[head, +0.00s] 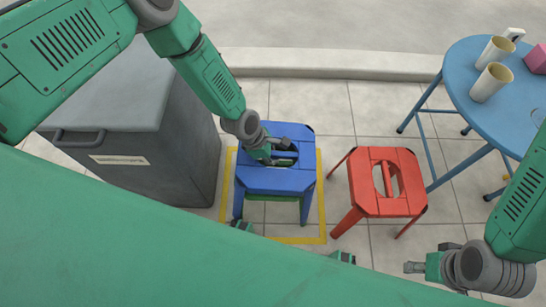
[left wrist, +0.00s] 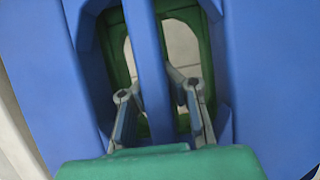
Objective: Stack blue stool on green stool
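The blue stool (head: 262,178) sits upright over the green stool (head: 272,197), inside a yellow floor outline. Only a green strip shows below the blue seat in the head view. In the left wrist view, the green stool (left wrist: 119,62) shows through the blue seat's two slots, roughly lined up with them. I cannot tell whether the seats touch. My left gripper (left wrist: 155,80) has one finger in each slot, with its tips against the central bar of the blue stool (left wrist: 152,45). My right gripper (head: 413,267) is empty, at the lower right; its finger opening is unclear.
A red stool (head: 371,203) stands just right of the yellow outline (head: 322,205). A grey bin (head: 180,140) stands close on the left. A round blue table (head: 470,85) with cups is at the upper right. A kerb (head: 330,65) runs along the back.

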